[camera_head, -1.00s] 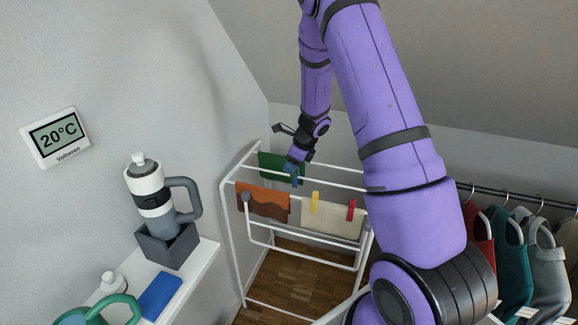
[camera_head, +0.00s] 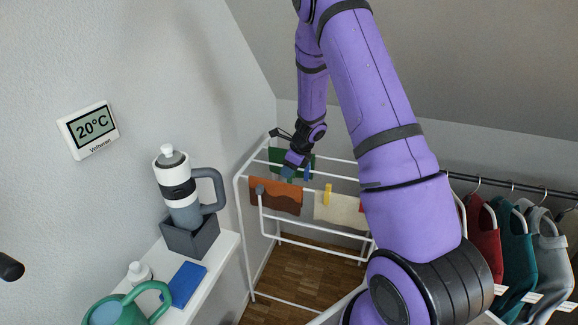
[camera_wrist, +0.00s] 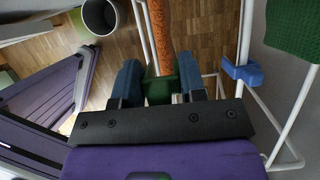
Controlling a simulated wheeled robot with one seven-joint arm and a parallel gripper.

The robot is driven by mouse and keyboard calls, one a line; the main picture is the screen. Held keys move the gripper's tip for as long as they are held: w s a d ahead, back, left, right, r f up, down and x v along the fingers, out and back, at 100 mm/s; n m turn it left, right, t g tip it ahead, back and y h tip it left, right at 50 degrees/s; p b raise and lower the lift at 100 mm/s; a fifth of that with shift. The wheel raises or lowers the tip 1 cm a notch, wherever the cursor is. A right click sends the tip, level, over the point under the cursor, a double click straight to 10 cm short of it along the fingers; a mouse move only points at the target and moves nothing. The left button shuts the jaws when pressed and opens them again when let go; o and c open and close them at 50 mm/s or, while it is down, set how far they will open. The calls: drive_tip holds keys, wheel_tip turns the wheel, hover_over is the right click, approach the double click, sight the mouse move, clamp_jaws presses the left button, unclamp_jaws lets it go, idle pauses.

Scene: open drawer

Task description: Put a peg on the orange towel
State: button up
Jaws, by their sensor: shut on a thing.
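My gripper (camera_head: 288,173) is over the drying rack, just above and behind the orange towel (camera_head: 275,197). In the wrist view its two blue fingers (camera_wrist: 158,84) are shut on a green peg (camera_wrist: 187,72). The orange towel also shows in the wrist view (camera_wrist: 164,35) as a narrow strip seen from above, running up to the green peg. I cannot tell whether the peg touches or straddles it. A cream towel (camera_head: 335,210) with a yellow peg (camera_head: 327,195) hangs to the right. A green towel (camera_head: 275,157) hangs behind, with a blue peg (camera_head: 307,172) close to its rail.
The white drying rack (camera_head: 244,215) has several thin rails around the gripper. On the left, a shelf (camera_head: 222,252) carries a bottle (camera_head: 180,192) in a grey holder, a blue box (camera_head: 187,283) and a green watering can (camera_head: 130,308). Clothes (camera_head: 515,245) hang at right.

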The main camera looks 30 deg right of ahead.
sight(288, 184)
drive_tip(key=shift+f, duration=2.95)
drive_tip(key=o, duration=1)
drive_tip(key=shift+d+r, duration=0.1)
